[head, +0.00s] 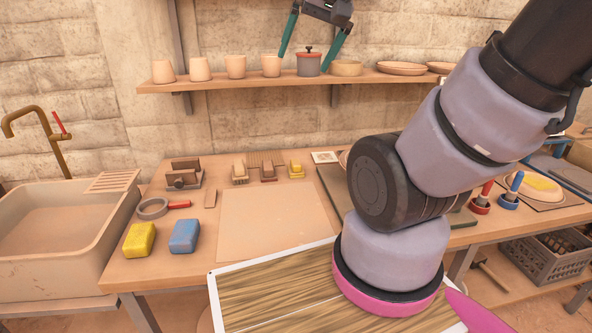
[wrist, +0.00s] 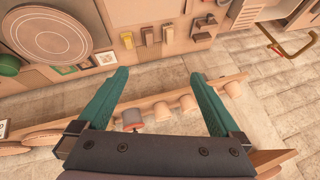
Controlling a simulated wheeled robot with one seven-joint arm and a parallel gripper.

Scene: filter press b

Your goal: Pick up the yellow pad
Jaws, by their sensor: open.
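A yellow pad (head: 139,239), a thick soft-looking block, lies on the left front part of the wooden table, near the sink. A blue pad (head: 184,235) of similar size lies just right of it, with a small gap. My gripper (head: 304,62) is high up in front of the wall shelf, far from the yellow pad. Its two green fingers are spread wide with nothing between them, as the wrist view (wrist: 160,73) also shows. I cannot make out the yellow pad in the wrist view.
A smaller yellow-topped block (head: 296,170) sits farther back. The sink (head: 60,240) stands left. The shelf (head: 215,83) holds cups and a lidded pot (head: 308,65). A pale board (head: 265,222) lies right of the pads.

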